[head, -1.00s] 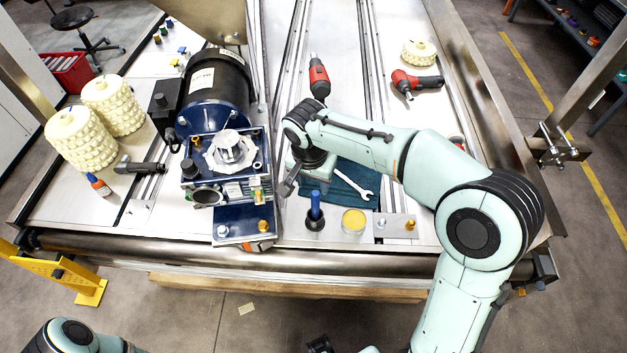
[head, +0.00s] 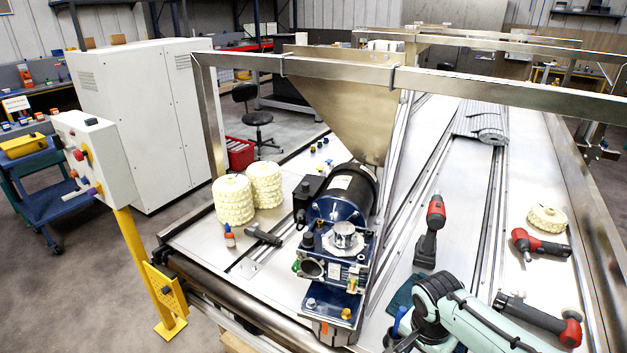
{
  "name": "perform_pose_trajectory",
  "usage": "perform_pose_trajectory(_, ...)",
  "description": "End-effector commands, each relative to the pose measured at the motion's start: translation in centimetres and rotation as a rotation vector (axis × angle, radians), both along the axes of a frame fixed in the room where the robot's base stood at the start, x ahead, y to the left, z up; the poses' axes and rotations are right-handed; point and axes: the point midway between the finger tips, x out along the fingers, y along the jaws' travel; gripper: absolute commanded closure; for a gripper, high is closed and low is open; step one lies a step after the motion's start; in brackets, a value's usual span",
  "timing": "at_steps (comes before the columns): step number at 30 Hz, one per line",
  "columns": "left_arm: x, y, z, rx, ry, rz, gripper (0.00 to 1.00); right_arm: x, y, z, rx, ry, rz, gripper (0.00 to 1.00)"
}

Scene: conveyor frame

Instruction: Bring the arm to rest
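My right arm (head: 470,322) comes in at the bottom right, pale green with black joints. Its wrist is over the front of the conveyor frame, to the right of the blue motor unit (head: 342,240). My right gripper (head: 405,342) shows only in part as dark pieces at the bottom edge. Its fingertips are cut off or hidden, so I cannot tell whether it is open or holds anything. A blue-handled tool (head: 399,318) stands close beside the wrist. My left arm and gripper are not in view.
Red-and-black power tools (head: 434,225) stand and lie on the conveyor frame (head: 400,270). Cream rolls (head: 234,200) stand at its left. A yellow post (head: 145,268) with a control box stands left of the frame. A metal crossbar (head: 400,75) spans above.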

Motion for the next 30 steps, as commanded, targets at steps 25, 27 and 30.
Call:
perform_pose_trajectory(25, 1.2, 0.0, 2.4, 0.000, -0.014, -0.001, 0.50, -24.0, 9.3, -37.0, 0.434, 0.129, 0.503, 0.51)
perform_pose_trajectory(27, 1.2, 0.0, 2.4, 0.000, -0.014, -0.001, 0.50, -24.7, 9.3, -37.1, 0.429, 0.127, 0.511, 0.51)
perform_pose_trajectory(30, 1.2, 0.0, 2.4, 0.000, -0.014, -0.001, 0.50, -24.8, 9.3, -37.2, 0.428, 0.127, 0.512, 0.51)
